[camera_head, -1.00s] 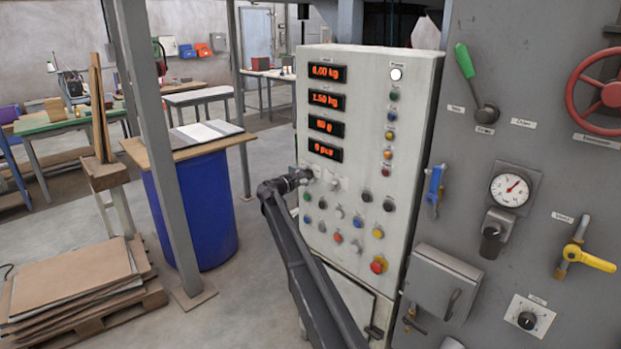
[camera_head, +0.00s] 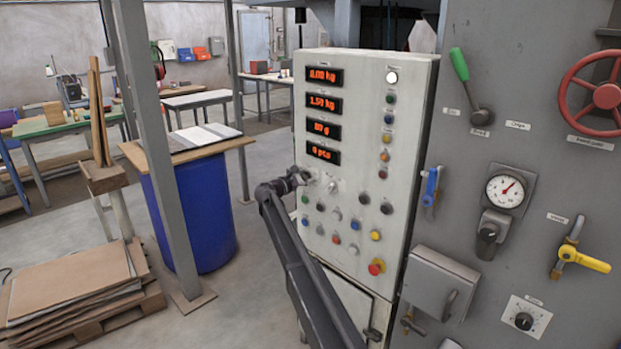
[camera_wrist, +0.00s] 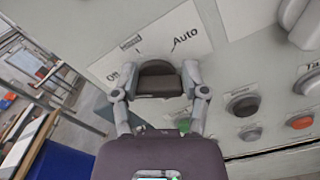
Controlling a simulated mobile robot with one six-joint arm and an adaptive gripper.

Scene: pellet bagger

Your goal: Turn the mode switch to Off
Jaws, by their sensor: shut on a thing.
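The mode switch is a dark rotary knob (camera_wrist: 157,70) on a white label plate (camera_wrist: 185,18) in the wrist view. The plate reads "Auto" at its upper right, with a small mark further left and a short, partly legible word at the far left. My gripper (camera_wrist: 160,84) is shut on the knob, one finger on each side. The knob's pointer is hard to make out, so its exact setting cannot be told. In the head view my gripper (camera_head: 305,176) is at the left edge of the control panel (camera_head: 355,75) and largely hides the switch.
Red displays (camera_head: 323,100) are above. A grey post (camera_head: 155,130) and a blue drum (camera_head: 208,210) stand left of my arm.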

